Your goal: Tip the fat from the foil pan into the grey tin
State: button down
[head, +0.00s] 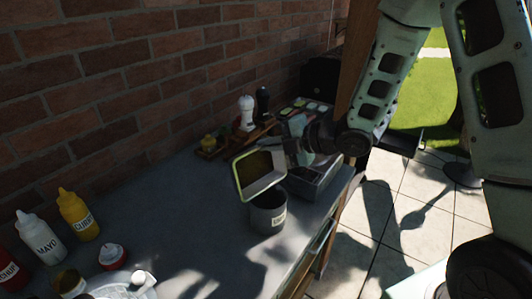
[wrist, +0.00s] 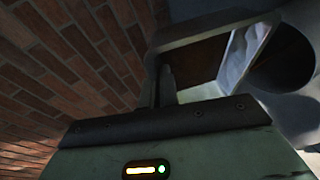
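The foil pan (head: 261,170) is tilted steeply in the head view, with its pale rim upright and its yellowish inside showing. In the wrist view the gripper's fingers (wrist: 163,85) show close up against a grey rim. Whether fat is flowing, and the tin's inside, cannot be made out.
A grey box-like container (head: 318,180) stands right behind the tin. A wooden rack (head: 240,138) with white and dark shakers is along the brick wall. Sauce bottles (head: 78,215) stand at the left front. The counter (head: 180,215) between is clear; its edge is close right of the tin.

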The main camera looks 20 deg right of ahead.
jog(key=shift+s+d+r+n+t+y+b, duration=0.1)
jog(key=shift+s+d+n+t+y+b, duration=0.2)
jog(key=shift+b, duration=0.8)
jog(key=shift+s+r+t+y+b, duration=0.1)
jog(key=shift+s+t+b, duration=0.3)
jog(key=shift+b, duration=0.7)
jog(key=shift+s, duration=0.1)
jog(key=shift+r+p, duration=0.15)
jog(key=shift+p, duration=0.4)
